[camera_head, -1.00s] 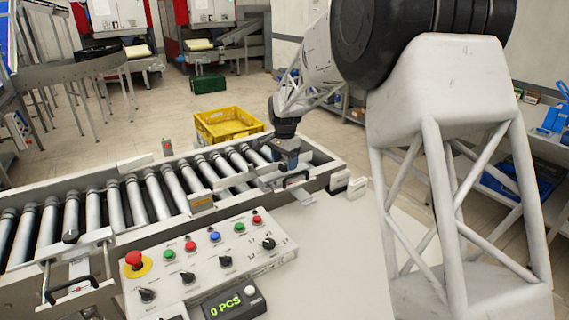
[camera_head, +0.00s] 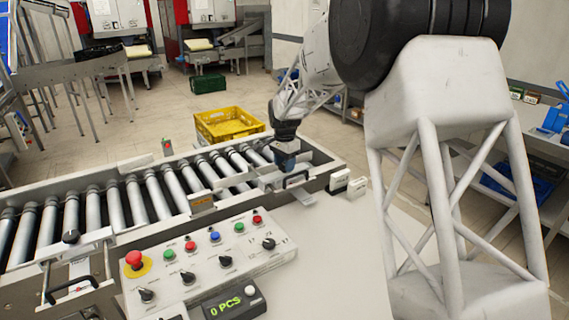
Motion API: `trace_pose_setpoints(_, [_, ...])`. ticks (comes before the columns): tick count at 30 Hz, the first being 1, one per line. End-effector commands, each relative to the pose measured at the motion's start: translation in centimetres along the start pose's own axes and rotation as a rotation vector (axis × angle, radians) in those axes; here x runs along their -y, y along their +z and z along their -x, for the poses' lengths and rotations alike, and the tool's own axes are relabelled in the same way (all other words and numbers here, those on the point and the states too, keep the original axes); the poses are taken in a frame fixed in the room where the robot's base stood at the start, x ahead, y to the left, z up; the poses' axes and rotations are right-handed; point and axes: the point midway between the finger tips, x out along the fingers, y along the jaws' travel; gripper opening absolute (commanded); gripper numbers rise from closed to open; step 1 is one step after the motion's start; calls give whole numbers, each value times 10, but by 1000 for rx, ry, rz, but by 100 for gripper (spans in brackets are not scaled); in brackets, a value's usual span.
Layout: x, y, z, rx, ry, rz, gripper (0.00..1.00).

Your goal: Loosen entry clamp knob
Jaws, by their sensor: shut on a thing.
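My gripper (camera_head: 284,160) is at the right end of the roller conveyor, pointing down at the near rail's clamp (camera_head: 268,181). It is shut on the clamp's knob, which the fingers hide almost completely. How far the knob is turned cannot be seen. A similar clamp with a dark knob (camera_head: 70,237) sits at the left end of the near rail, away from my gripper.
The control panel (camera_head: 215,262) with buttons and a red emergency stop (camera_head: 134,259) lies in front. A yellow crate (camera_head: 229,123) stands on the floor behind. The rollers (camera_head: 153,195) are empty.

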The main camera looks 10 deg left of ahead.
Motion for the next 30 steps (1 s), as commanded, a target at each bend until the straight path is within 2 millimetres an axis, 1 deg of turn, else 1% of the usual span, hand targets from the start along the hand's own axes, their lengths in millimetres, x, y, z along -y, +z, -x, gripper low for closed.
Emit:
trace_pose_setpoints(8, [0, 0, 0, 0, -1, 71, 20])
trace_pose_setpoints(14, [0, 0, 1, -1, -1, 190, 20])
trace_pose_setpoints(30, [0, -1, 1, -1, -1, 681, 20])
